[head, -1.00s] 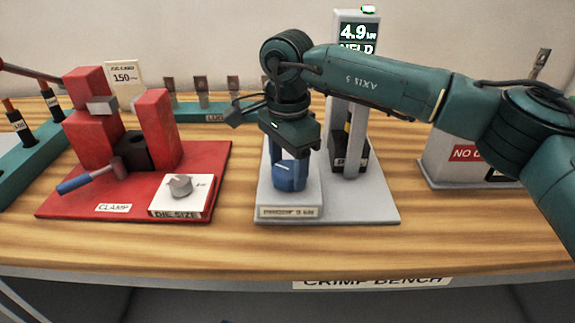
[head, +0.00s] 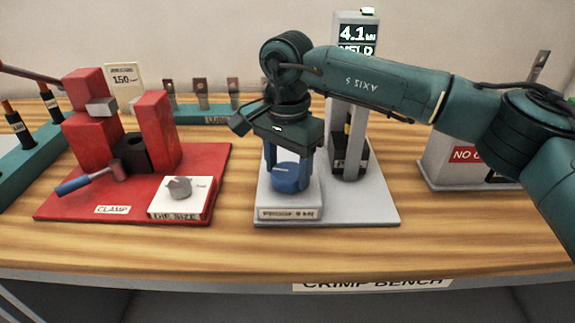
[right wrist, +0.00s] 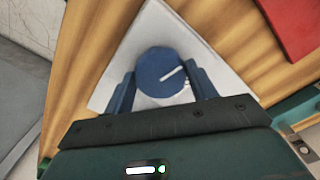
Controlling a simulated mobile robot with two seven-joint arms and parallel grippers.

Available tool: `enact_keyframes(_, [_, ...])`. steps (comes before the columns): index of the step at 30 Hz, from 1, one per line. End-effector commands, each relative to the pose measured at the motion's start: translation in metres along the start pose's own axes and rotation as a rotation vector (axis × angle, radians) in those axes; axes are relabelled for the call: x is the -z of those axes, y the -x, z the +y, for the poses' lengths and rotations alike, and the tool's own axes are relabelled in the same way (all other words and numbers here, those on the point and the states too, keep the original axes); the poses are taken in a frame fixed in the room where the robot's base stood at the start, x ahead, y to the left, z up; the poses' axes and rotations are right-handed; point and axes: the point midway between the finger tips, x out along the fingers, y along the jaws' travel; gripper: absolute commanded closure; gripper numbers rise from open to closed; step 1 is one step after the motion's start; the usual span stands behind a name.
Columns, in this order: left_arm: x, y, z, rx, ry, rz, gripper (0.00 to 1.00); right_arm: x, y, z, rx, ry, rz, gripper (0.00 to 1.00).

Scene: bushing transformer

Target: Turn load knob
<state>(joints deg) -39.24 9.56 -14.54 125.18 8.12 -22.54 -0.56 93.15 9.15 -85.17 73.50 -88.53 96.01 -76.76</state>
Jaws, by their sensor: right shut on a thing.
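The blue load knob (head: 288,178) stands on the light grey base (head: 375,208) of the test stand, and its round top with a white pointer line shows in the right wrist view (right wrist: 160,72). My right gripper (head: 290,172) comes down from above and is shut on the knob, with one finger on each side. The stand's display (head: 358,38) reads 4.1 with a word under it that looks like HELD or WELD. A label (head: 288,214) is on the front of the knob's block. My left gripper is not in view.
A red clamp press (head: 160,125) with a die size dial (head: 180,188) stands at the left. A teal rack (head: 205,115) with lugs is behind. A grey bin (head: 450,160) with a red label is at the right. The wooden bench front (head: 400,245) is clear.

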Motion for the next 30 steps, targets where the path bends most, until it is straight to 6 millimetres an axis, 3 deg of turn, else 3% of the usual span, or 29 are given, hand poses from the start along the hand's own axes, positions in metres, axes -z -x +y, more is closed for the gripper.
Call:
enact_keyframes(1, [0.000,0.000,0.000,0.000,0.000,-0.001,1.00,0.000,0.001,0.000,0.002,-0.001,-0.001,0.66])
enact_keyframes(2, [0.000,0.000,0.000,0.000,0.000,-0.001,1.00,0.000,0.001,0.000,0.002,-0.001,-0.001,0.43])
enact_keyframes(9, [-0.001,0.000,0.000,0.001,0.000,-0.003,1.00,0.000,0.001,0.000,0.001,-0.001,0.000,0.23])
enact_keyframes(20, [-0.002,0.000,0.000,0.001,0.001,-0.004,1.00,0.000,0.007,-0.001,0.003,-0.002,0.001,0.21])
enact_keyframes(23, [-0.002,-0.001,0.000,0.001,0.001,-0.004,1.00,0.000,0.021,-0.001,0.003,-0.002,0.001,0.21])
enact_keyframes(30, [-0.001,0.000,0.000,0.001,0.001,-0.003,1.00,0.000,0.076,-0.001,0.005,-0.001,0.003,0.21])
